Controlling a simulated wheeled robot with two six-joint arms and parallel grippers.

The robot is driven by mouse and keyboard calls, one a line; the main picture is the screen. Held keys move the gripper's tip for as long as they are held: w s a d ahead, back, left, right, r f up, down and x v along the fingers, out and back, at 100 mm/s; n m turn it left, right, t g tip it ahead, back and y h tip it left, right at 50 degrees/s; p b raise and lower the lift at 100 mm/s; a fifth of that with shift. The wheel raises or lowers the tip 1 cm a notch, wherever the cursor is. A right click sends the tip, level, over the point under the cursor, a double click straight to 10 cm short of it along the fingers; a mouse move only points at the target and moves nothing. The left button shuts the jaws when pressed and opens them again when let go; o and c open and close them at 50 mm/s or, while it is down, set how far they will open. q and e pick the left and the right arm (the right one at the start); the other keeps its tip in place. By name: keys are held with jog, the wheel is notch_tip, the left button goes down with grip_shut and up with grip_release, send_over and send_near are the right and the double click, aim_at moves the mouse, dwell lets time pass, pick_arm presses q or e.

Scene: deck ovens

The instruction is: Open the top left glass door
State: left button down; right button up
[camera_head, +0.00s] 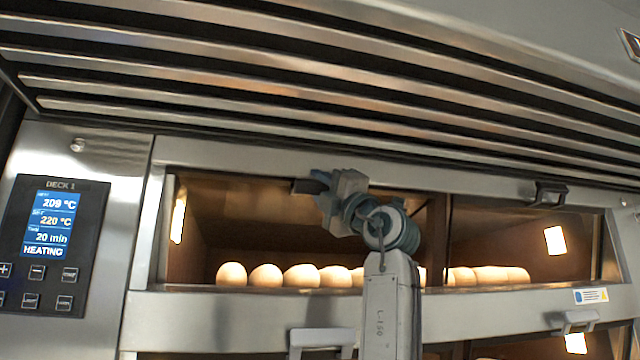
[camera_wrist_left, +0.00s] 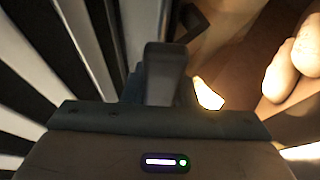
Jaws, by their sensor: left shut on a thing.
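The top left glass door (camera_head: 220,225) is in the upper deck, and lit loaves show behind its glass. Its dark handle (camera_head: 302,186) is at the door's top edge, mostly hidden by my gripper. My left gripper (camera_head: 318,188) is up at the handle and shut on it, with my arm rising from below across the door's right part. In the left wrist view the gripper (camera_wrist_left: 163,70) shows close up, beside a dark piece of the handle (camera_wrist_left: 192,22). The door looks shut or nearly so. My right gripper is not in view.
A slatted metal hood (camera_head: 320,85) juts out just above the door. The control panel (camera_head: 50,240) is at the left. The top right door has its own dark handle (camera_head: 548,194). Lower handles (camera_head: 320,338) stick out below. Several loaves (camera_head: 302,275) lie inside.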

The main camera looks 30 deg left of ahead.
pick_arm(q)
jog(key=shift+m, duration=0.3)
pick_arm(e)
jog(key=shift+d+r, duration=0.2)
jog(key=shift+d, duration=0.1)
pick_arm(q)
jog(key=c, duration=1.2)
grip_release()
jog(key=shift+o, duration=0.2)
jog(key=b+v, duration=0.4)
jog(key=v, duration=0.6)
jog(key=shift+s+d+b, duration=0.2)
jog(key=shift+d+b, duration=0.1)
jog(key=shift+d, duration=0.15)
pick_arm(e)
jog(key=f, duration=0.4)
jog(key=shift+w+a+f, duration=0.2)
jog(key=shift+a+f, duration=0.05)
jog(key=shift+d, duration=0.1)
pick_arm(q)
jog(key=shift+f, duration=0.1)
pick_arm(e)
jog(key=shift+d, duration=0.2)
